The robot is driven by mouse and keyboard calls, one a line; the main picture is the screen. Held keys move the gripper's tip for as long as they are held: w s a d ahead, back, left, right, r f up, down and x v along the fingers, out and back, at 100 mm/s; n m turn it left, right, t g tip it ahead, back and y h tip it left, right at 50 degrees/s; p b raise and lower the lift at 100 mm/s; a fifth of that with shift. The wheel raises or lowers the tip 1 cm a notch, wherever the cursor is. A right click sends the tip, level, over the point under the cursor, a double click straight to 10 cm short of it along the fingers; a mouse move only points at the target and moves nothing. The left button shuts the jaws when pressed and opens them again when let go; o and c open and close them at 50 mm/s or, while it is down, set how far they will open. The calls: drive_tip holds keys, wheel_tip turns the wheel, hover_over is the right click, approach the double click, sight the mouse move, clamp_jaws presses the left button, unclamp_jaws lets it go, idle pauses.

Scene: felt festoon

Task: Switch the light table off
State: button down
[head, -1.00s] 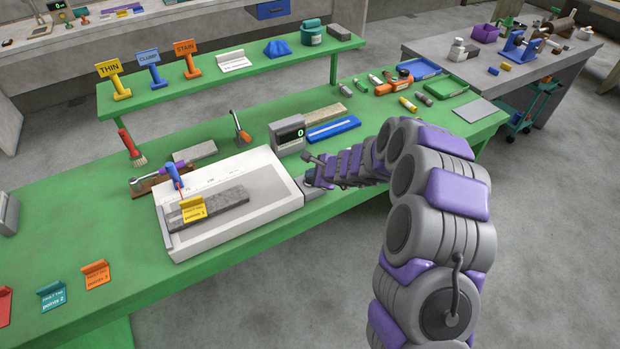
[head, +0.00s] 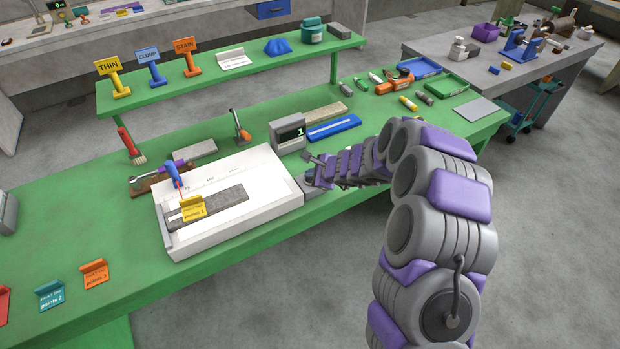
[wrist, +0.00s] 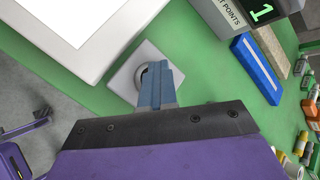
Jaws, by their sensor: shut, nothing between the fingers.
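The light table (head: 268,205) is a white tray on the green bench in the head view, its panel bright white. Its lit panel (wrist: 85,15) also shows in the wrist view. A small grey plate with a round knob (wrist: 122,82) sits beside the table's edge. My gripper (wrist: 157,75) is shut and empty, its fingertips over the knob and hiding part of it; I cannot tell if they touch. In the head view my gripper (head: 308,181) is at the table's right end.
A blue-handled tool (head: 172,174) stands at the table's left. Signs line the green shelf.

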drive_tip(key=shift+s+f, duration=0.1)
drive_tip(key=shift+f, duration=0.05)
drive_tip(key=shift+r+p, duration=0.3)
drive_tip(key=shift+r, duration=0.05)
idle(0.4)
wheel_tip(320, 180, up, 6)
drive_tip(key=p, duration=0.5)
drive_tip(key=shift+r, duration=0.1)
idle(0.4)
